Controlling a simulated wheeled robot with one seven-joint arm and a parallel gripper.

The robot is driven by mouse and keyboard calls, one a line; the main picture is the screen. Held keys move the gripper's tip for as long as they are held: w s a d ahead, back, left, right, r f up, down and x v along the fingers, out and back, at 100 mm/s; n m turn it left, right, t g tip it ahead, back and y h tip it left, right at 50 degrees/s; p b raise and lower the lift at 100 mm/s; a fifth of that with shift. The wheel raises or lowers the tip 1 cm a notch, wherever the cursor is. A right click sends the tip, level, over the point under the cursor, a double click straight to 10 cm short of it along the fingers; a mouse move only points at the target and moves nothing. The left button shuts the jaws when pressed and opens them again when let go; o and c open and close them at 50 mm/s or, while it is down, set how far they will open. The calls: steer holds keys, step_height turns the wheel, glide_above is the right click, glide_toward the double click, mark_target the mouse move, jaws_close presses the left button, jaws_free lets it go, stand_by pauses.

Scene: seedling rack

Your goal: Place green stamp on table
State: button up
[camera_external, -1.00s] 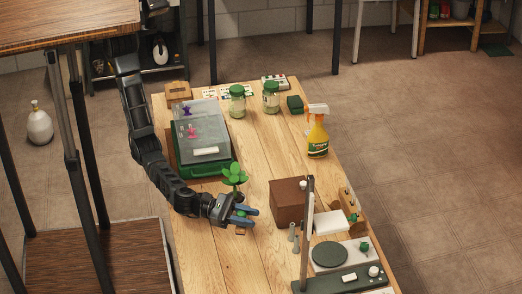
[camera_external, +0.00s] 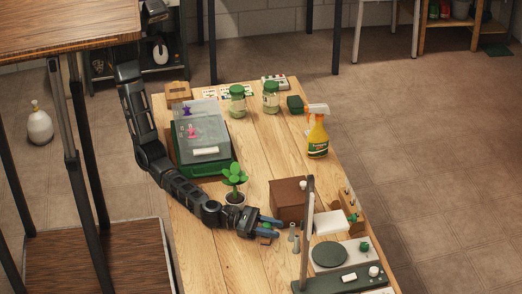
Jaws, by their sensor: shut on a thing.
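My gripper (camera_external: 271,227), with blue fingers, is over the wooden table (camera_external: 215,262), just right of the potted seedling and in front of the brown box. It is shut on the green stamp (camera_external: 265,239). A bit of green shows between the fingers and a small brown base shows just below them. The fingers hide most of the stamp. I cannot tell whether its base touches the table.
A potted seedling (camera_external: 235,177) stands left of my gripper. A brown box (camera_external: 287,198) and small grey pegs (camera_external: 292,232) are close on its right. A green tray with a clear lid (camera_external: 203,140) is behind. The table front left is bare.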

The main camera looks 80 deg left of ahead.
steer(key=shift+r, duration=0.1)
steer(key=shift+f, duration=0.25)
steer(key=o, duration=1.1)
steer(key=shift+r, duration=0.1)
steer(key=shift+r, duration=0.2)
steer(key=p+v, duration=0.6)
steer(key=v, duration=0.5)
steer(key=shift+a, duration=0.1)
steer(key=shift+s+a+f, duration=0.15)
steer(key=shift+s+a, duration=0.1)
steer(key=shift+s, duration=0.2)
